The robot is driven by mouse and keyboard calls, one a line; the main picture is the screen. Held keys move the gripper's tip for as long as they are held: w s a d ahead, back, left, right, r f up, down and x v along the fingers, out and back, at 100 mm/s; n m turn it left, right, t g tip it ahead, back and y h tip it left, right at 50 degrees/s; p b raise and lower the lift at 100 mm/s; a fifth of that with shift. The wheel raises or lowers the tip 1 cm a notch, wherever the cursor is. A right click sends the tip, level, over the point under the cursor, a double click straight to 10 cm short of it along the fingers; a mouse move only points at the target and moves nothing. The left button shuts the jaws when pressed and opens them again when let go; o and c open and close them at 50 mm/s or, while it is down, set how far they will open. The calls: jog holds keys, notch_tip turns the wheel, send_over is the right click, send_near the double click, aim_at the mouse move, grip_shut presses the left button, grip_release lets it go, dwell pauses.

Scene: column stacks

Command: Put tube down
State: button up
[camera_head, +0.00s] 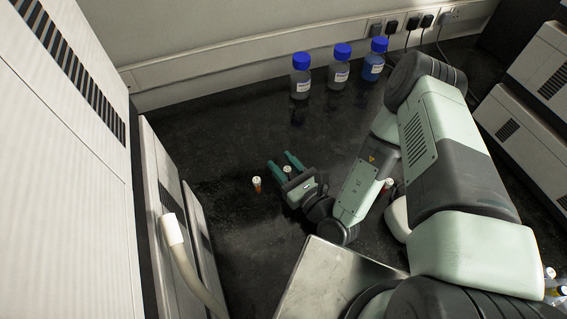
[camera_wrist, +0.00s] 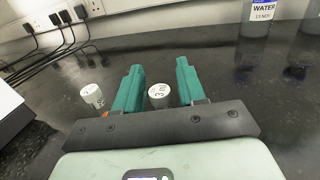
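My gripper (camera_head: 281,159) is low over the dark bench, its two green fingers spread apart. A white-capped tube (camera_head: 287,169) is between the fingers. In the wrist view its cap (camera_wrist: 159,94), marked "3 ml", is between the fingers of my gripper (camera_wrist: 159,66), with a narrow gap on each side. The cap hides its body there. A second white-capped tube with an orange body (camera_head: 257,184) stands just left of my gripper in the head view. Another white-capped tube (camera_head: 387,184) is partly hidden beside my arm. A white cap (camera_wrist: 92,94) also shows left of the fingers in the wrist view.
Three blue-capped bottles (camera_head: 341,66) stand at the back by the wall. A metal surface (camera_head: 325,280) lies at the front, and white equipment (camera_head: 170,180) borders the left. More white boxes (camera_head: 535,140) stand at the right. The bench (camera_head: 215,130) behind and left of my gripper is clear.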

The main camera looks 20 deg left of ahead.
jog(key=shift+o, duration=0.2)
jog(key=shift+r, duration=0.1)
jog(key=v, duration=0.7)
jog(key=shift+s+d, duration=0.15)
jog(key=shift+d, duration=0.05)
notch_tip(320, 180, up, 13)
jog(key=w+a+n+g+y, duration=0.2)
jog(key=w+n+g+y, duration=0.15)
jog(key=n+g, duration=0.35)
notch_tip(320, 180, up, 6)
jog(key=n+g, duration=0.5)
send_over(289, 172)
jog(key=s+d, duration=0.1)
jog(key=d, duration=0.2)
jog(key=s+d+r+n+g+h, duration=0.4)
jog(key=s+r+n+g+h, duration=0.1)
jog(key=r+n+h, duration=0.3)
jog(key=d+r+n+t+h, duration=0.2)
jog(key=d+r+t+h, duration=0.3)
jog(key=d, duration=0.4)
jog(key=s+d+r+n+t+h, duration=0.1)
jog(key=d+r+n+t+h, duration=0.1)
jog(key=d+r+t+h, duration=0.4)
jog(key=d+r+t, duration=0.2)
jog(key=d+r, duration=0.1)
jog(key=d, duration=0.1)
jog(key=shift+s+r+t, duration=0.25)
jog(key=shift+s+t, duration=0.05)
